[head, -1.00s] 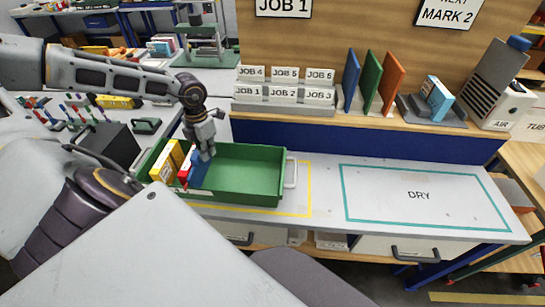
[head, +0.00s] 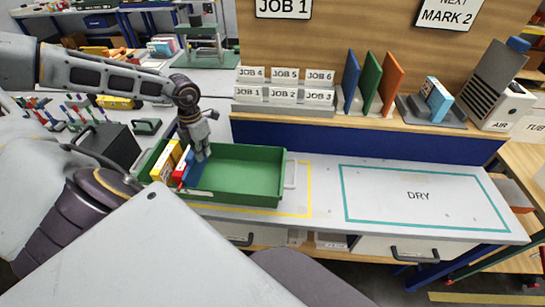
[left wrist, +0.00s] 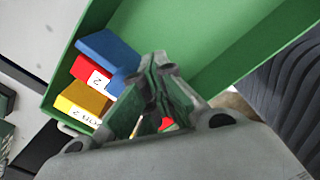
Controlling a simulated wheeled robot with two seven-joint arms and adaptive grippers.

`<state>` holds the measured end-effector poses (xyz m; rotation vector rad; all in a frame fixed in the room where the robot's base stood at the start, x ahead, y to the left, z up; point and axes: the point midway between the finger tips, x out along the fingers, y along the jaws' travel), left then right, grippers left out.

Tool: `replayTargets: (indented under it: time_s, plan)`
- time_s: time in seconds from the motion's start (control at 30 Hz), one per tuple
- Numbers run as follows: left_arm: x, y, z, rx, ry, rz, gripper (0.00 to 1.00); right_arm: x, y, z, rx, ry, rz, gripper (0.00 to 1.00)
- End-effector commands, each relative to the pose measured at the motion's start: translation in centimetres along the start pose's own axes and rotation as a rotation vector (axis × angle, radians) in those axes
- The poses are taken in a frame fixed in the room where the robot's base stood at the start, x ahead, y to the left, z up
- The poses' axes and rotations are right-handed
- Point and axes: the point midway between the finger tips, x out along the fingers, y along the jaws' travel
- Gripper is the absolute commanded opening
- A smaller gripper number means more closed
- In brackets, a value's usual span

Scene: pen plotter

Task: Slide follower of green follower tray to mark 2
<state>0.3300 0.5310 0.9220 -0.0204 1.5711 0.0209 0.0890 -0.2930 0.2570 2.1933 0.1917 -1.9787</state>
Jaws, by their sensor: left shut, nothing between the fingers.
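The green follower tray (head: 240,172) stands on the bench at the left of the head view. At its left end a yellow box (head: 165,162), a red box (head: 182,166) and a blue follower (head: 195,174) stand side by side. In the left wrist view the blue follower (left wrist: 108,48) lies beyond the red box (left wrist: 90,72) and yellow box (left wrist: 80,100). My left gripper (head: 203,155) is shut and empty, its tips down inside the tray at the blue follower's right side. Whether they touch is unclear. The fingers hide part of the blue follower. My right gripper is out of view.
The tray's right part is empty. A yellow outline (head: 308,190) lies around the tray area, and a bare DRY area (head: 418,196) lies to the right. JOB card holders (head: 284,94) and coloured panels (head: 372,82) stand on the shelf behind. A dark box (head: 105,147) is left of the tray.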

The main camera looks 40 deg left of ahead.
Motion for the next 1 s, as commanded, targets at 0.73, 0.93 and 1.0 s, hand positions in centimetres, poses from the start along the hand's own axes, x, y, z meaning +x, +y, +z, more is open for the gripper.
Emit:
replayTargets:
  time_s: [0.73,0.93,1.0]
  plan:
    - [0.0,1.2,-0.7,-0.001,0.002,0.003,0.00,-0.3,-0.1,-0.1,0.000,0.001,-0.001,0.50]
    - [0.0,1.6,-0.9,-0.002,0.002,0.003,0.00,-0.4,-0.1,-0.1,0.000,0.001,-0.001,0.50]
    - [0.0,1.8,-1.0,-0.003,0.002,0.003,0.00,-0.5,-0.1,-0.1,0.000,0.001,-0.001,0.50]
